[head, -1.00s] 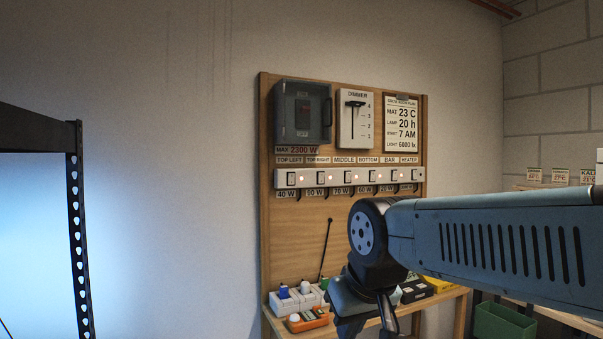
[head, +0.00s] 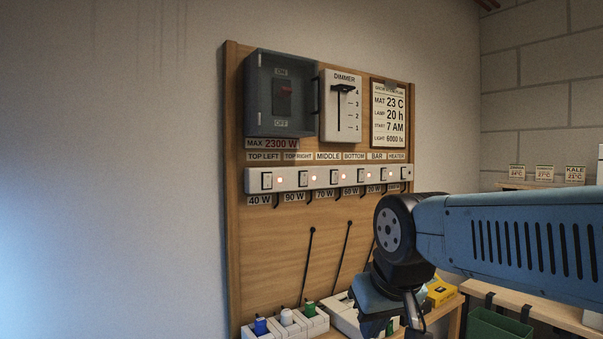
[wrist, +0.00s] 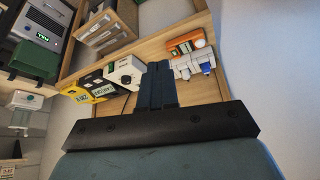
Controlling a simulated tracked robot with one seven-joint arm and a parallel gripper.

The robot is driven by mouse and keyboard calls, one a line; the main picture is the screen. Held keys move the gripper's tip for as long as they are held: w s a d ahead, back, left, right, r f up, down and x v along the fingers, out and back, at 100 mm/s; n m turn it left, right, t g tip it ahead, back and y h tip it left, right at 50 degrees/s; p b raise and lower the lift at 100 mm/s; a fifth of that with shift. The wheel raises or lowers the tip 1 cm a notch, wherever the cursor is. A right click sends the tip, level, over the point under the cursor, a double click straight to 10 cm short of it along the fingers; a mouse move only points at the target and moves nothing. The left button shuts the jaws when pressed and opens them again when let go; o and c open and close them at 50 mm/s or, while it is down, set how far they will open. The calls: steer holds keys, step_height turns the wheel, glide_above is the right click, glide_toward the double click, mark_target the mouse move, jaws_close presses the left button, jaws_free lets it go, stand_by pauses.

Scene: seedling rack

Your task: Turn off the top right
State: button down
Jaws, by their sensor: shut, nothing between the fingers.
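A white switch strip (head: 290,179) runs across the wooden board, with several rocker switches and small red lights. The top right switch (head: 303,178) is second from the left, under the "TOP RIGHT" label (head: 297,156) and above a "90 W" tag. A red light glows beside it. Which way its rocker is tipped is too small to tell. My gripper (wrist: 158,68) is shut and empty in the wrist view, its fingers together over the bench. In the head view my arm is low and right of the strip, well apart from the switches; the fingertips are not clear there.
Above the strip are a grey main-switch box (head: 282,94), a dimmer (head: 342,105) and an info card (head: 388,115). Black rods (head: 308,265) rise below it. Small boxes and an orange device (wrist: 186,45) sit on the bench. Space before the strip is clear.

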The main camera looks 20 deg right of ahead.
steer(key=w+d+r+m+t+y, duration=0.1)
steer(key=w+d+r+m+t, duration=0.1)
steer(key=w+r+m, duration=0.5)
steer(key=w+d+r+m+t+y, duration=0.2)
steer(key=w+r+m, duration=0.5)
steer(key=w+r, duration=1.1)
step_height(320, 180, up, 3)
steer(key=shift+w+d+f, duration=0.15)
steer(key=shift+w+d, duration=0.05)
steer(key=shift+w, duration=0.2)
glide_toward(303, 180)
step_height(303, 180, down, 4)
steer(key=w, duration=0.3)
steer(key=shift+w+a, duration=0.45)
steer(key=shift+a, duration=0.1)
steer(key=shift+w+r, duration=0.1)
steer(key=shift+r, duration=0.1)
